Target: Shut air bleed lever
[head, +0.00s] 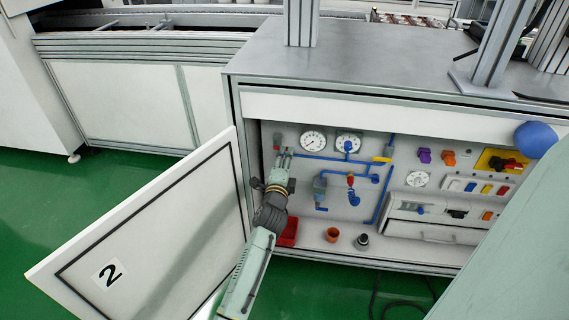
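The open cabinet in the head view holds a panel of blue pipes (322,158), gauges and valves. I cannot tell for certain which part is the air bleed lever. Small lever-like parts are a yellow handle (381,159), a red-topped fitting (351,180) and a grey valve with a blue handle (320,190). My arm hides the panel's left edge.
The cabinet door marked 2 (170,225) stands open left of my arm. A red bin (289,232), an orange cup (332,234) and a dark cup (362,241) stand on the cabinet floor.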

